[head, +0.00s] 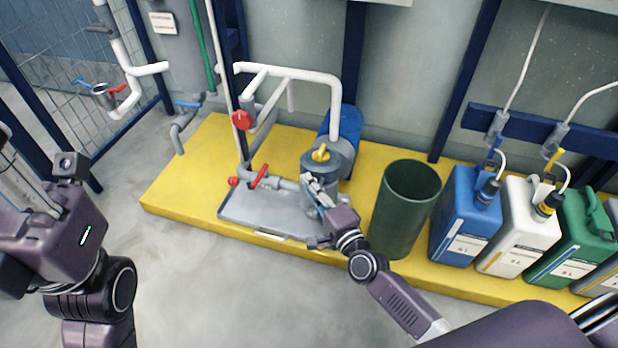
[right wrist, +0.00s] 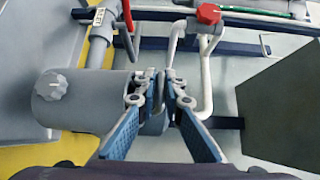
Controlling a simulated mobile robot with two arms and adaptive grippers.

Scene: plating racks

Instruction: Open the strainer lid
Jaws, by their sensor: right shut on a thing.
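My right gripper (head: 312,182) is at the front of the strainer near the lid. In the right wrist view, the grey strainer body (right wrist: 85,100) lies sideways with a round knob (right wrist: 52,87) on it. The gripper's fingers (right wrist: 161,92) are nearly together at the strainer's right end, shut on a thin part there. The fingers hide most of that part. My left arm is at the left edge; its fingers do not show.
A red valve wheel (head: 241,120) and red-handled valve (head: 259,177) are on the pipes left of the strainer. A blue cylinder (head: 347,130) is behind it. A dark green bin (head: 400,210) stands close on the right, then a blue canister (head: 462,222) and others. The floor in front is clear.

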